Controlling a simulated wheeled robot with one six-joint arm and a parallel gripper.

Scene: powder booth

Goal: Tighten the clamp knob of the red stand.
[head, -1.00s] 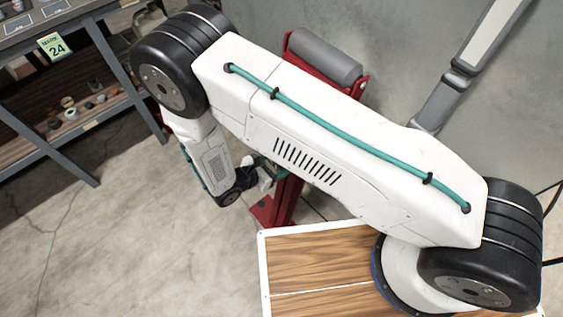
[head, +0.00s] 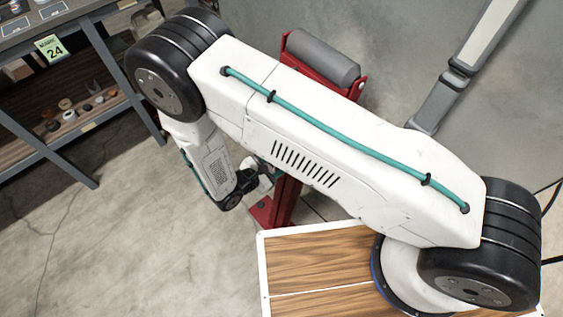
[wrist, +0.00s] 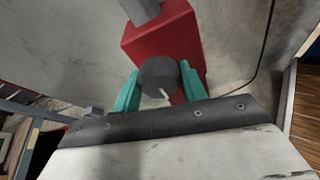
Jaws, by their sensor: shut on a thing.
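The red stand (head: 287,200) stands behind my arm in the head view, with a grey roller (head: 323,58) in a red cradle on top. In the wrist view the red body of the stand (wrist: 158,38) fills the upper middle. Its dark round clamp knob (wrist: 158,74) faces me and carries a pale pointer line slanting down to the right. My gripper (wrist: 157,88) has teal fingers, one on each side of the knob, and is shut on it. In the head view my arm hides much of the stand, and the knob cannot be made out.
A shelf unit (head: 75,120) with small items and a tag marked 24 (head: 51,48) stands at the left. A grey post (head: 455,80) runs along the wall at the right. The concrete floor (head: 110,240) is clear between shelf and stand.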

